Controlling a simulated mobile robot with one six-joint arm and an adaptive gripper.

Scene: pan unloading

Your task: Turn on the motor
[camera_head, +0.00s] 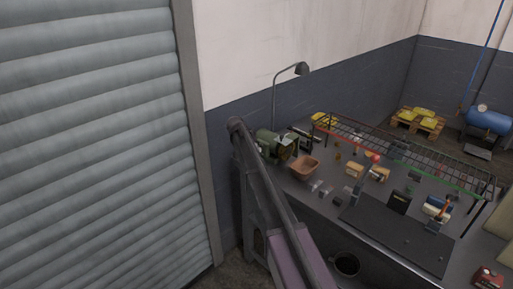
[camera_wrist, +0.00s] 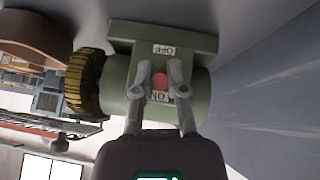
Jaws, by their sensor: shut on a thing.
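The green motor (camera_wrist: 200,95) fills the middle of the wrist view. It has an OFF label (camera_wrist: 163,49), an ON label (camera_wrist: 159,97) and a red switch (camera_wrist: 158,82) beside the ON label. My gripper (camera_wrist: 159,76) has one finger on each side of the red switch and is shut on it. A yellow-brown ribbed wheel (camera_wrist: 90,80) sits at the motor's left end. In the head view the green motor (camera_head: 267,141) stands at the bench's far left end, by my arm. My fingers cannot be made out there.
A brown bin (camera_head: 303,170) stands beside the motor, and a lamp (camera_head: 301,69) rises behind it. The bench (camera_head: 330,205) carries several small parts and a dark mat (camera_head: 385,232). A wire rack (camera_head: 400,155) runs along the back. A roller shutter (camera_head: 90,140) is at left.

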